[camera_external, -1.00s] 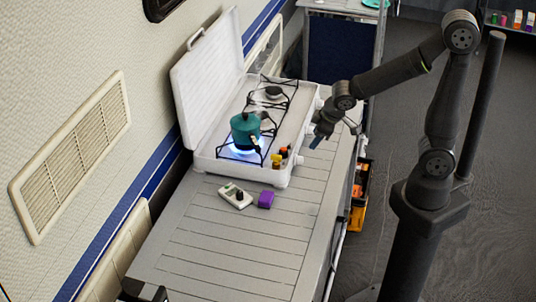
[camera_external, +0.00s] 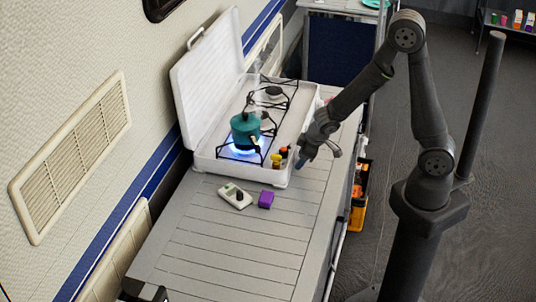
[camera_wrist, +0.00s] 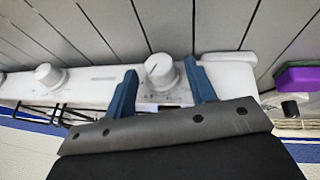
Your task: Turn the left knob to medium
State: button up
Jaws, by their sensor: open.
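The white camp stove (camera_external: 255,178) stands on the slatted table with its lid up. In the wrist view, a round white knob (camera_wrist: 160,72) on its front panel has a dark pointer line. It is the end knob, nearest the purple block. Another knob (camera_wrist: 48,75) is to its left in that view, and part of a third shows at the edge. My gripper (camera_external: 301,163) is by the front of the stove. In the wrist view, its blue fingers (camera_wrist: 161,85) are open on either side of the end knob, with gaps showing. The knobs are hidden in the external view.
A teal kettle (camera_external: 242,130) sits over a blue flame on the near burner. Small bottles (camera_external: 277,160) stand in the stove's near front corner. A purple block (camera_external: 266,199) and a white device with a dark knob (camera_external: 234,195) lie on the table. The near table is clear.

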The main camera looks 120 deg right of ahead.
jog(key=shift+d+f, duration=0.1)
jog(key=shift+f, duration=0.25)
jog(key=c, duration=0.8)
dwell(0.7)
jog(key=o, duration=0.8)
jog(key=shift+r, duration=0.1)
jog(key=v, duration=1.7)
jog(key=shift+r, duration=0.1)
